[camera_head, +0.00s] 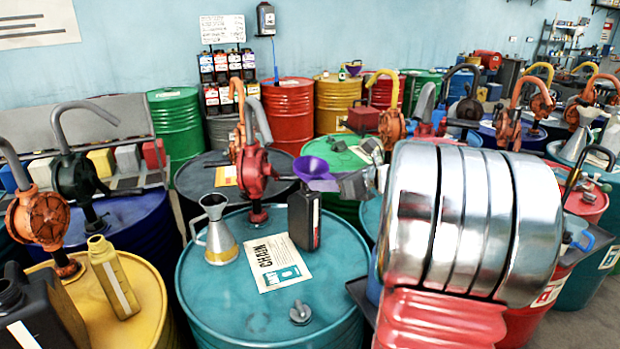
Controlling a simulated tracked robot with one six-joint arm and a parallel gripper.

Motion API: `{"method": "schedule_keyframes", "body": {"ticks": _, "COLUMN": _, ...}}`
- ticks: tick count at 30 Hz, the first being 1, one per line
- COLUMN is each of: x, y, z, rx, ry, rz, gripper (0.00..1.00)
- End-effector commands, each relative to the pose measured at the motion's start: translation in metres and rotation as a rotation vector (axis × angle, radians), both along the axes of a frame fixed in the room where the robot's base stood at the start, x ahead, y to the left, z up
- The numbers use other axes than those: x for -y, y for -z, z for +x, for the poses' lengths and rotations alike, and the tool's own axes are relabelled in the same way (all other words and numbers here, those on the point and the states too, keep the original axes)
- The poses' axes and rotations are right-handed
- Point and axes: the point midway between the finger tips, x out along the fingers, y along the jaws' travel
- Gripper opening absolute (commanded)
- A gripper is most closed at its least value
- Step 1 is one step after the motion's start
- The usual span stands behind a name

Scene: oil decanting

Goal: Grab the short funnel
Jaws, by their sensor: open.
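A purple funnel (314,168) with a wide bowl shows at the middle, behind the teal drum's (225,305) far edge. My gripper (362,170) is open just right of it, with grey fingers apart and nothing seen between them. I cannot tell whether a finger touches the funnel, or what the funnel rests on. A silver cone-shaped vessel (217,238) with a side handle stands upright on the teal drum's left part. Another small purple funnel (353,69) shows far back on a yellow drum.
A dark bottle (304,217) stands on the teal drum near the purple funnel. A paper label (277,263) and a metal cap (300,313) lie on that drum. A red hand pump (253,165) rises at its back. A yellow jug (113,275) stands on the left drum.

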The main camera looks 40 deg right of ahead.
Motion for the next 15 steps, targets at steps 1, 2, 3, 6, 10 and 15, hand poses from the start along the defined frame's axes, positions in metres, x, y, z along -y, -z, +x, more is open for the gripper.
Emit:
{"method": "schedule_keyframes", "body": {"ticks": 1, "x": 0.0000, "y": 0.0001, "z": -0.0001, "rx": 0.000, "ry": 0.000, "rz": 0.000, "gripper": 0.45}}
{"method": "schedule_keyframes", "body": {"ticks": 2, "x": 0.0000, "y": 0.0000, "z": -0.0002, "rx": 0.000, "ry": 0.000, "rz": 0.000, "gripper": 0.45}}
{"method": "schedule_keyframes", "body": {"ticks": 3, "x": 0.0001, "y": 0.0000, "z": -0.0002, "rx": 0.000, "ry": 0.000, "rz": 0.000, "gripper": 0.45}}
{"method": "schedule_keyframes", "body": {"ticks": 6, "x": 0.0001, "y": 0.0000, "z": -0.0003, "rx": 0.000, "ry": 0.000, "rz": 0.001, "gripper": 0.45}}
{"method": "schedule_keyframes", "body": {"ticks": 10, "x": 0.0000, "y": 0.0001, "z": -0.0004, "rx": 0.000, "ry": 0.000, "rz": 0.001, "gripper": 0.43}}
{"method": "schedule_keyframes", "body": {"ticks": 15, "x": 0.0000, "y": 0.0000, "z": -0.0004, "rx": 0.000, "ry": 0.000, "rz": 0.001, "gripper": 0.31}}
